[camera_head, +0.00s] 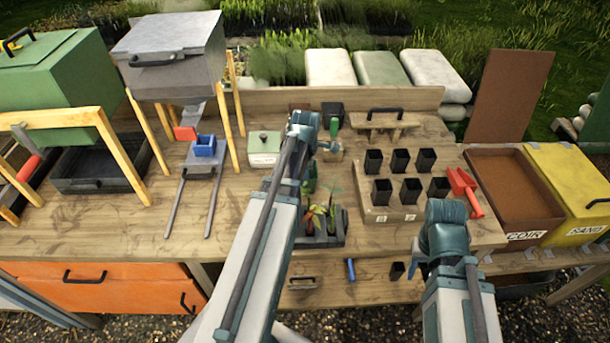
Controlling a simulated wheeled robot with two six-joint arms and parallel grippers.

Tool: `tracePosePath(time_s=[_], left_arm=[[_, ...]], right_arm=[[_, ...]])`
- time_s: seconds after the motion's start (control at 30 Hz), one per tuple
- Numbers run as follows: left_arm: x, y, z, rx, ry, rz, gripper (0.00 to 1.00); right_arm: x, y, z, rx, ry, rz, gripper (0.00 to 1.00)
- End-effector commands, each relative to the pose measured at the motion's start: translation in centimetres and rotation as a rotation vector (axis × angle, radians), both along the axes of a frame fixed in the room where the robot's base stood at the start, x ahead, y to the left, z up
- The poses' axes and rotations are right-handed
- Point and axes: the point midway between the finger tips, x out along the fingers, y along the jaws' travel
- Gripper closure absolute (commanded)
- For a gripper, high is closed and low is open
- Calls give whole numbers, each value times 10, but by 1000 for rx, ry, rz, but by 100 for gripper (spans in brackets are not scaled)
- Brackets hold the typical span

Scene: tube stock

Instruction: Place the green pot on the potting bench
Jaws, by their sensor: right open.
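The wooden potting bench (105,225) spans the view. A small green object (333,127) stands near its back middle, just right of my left wrist; whether it is the green pot I cannot tell. No other clear green pot shows. My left gripper (308,128) is at the end of the arm reaching over the bench middle; its fingers are mostly hidden by the wrist. My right gripper (424,270) is open at the bench's front edge, right of the middle, partly hidden by its own wrist. It shows nothing between its fingers.
A wooden rack (390,214) holds several black pots, with a red scoop (464,192) beside it. Plants in a dark tray (325,238) stand right of my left arm. A pale lidded box (264,148) and a blue block (204,146) stand left. The left front bench is clear.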

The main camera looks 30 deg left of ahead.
Motion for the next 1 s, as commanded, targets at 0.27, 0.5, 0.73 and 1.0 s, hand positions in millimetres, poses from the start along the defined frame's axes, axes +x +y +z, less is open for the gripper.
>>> tracePosePath(time_s=[0.27, 0.5, 0.73, 1.0], left_arm=[[-4, -3, 51, 0, 0, 0, 67], [-6, -4, 69, 0, 0, 0, 67], [-6, -4, 68, 0, 0, 0, 67], [-14, -47, 67, 18, 30, -269, 67]], right_arm=[[0, 0, 51, 0, 0, 2, 50], [0, 0, 69, 0, 0, 0, 50], [0, 0, 68, 0, 0, 0, 50], [0, 0, 68, 0, 0, 0, 50]])
